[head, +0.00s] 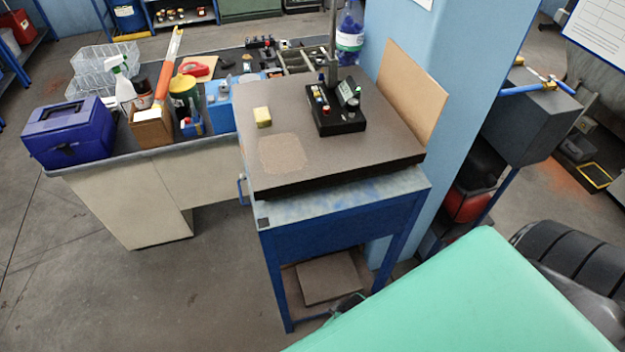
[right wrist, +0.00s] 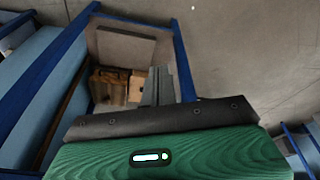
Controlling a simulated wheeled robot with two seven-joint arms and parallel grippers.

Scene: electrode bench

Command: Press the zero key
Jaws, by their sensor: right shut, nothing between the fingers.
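A black instrument base (head: 335,122) stands on the dark slab top (head: 375,140) of a blue stand, with a metal column (head: 332,45) rising behind or from it. It carries small coloured keys or knobs (head: 319,100) and a tilted display unit (head: 347,94). I cannot tell which key is the zero key. My right gripper (right wrist: 157,72) shows in the right wrist view, its grey fingers together and empty. It is over the stand's open lower part, apart from the instrument. The instrument is outside the right wrist view. My left gripper is not in view.
A yellow block (head: 262,117) lies left of the instrument beside a pale patch. A brown board (head: 412,90) stands upright along the slab's right edge. The blue stand frame (head: 330,215) has a lower shelf. A cluttered bench with a blue toolbox (head: 68,130) adjoins at left.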

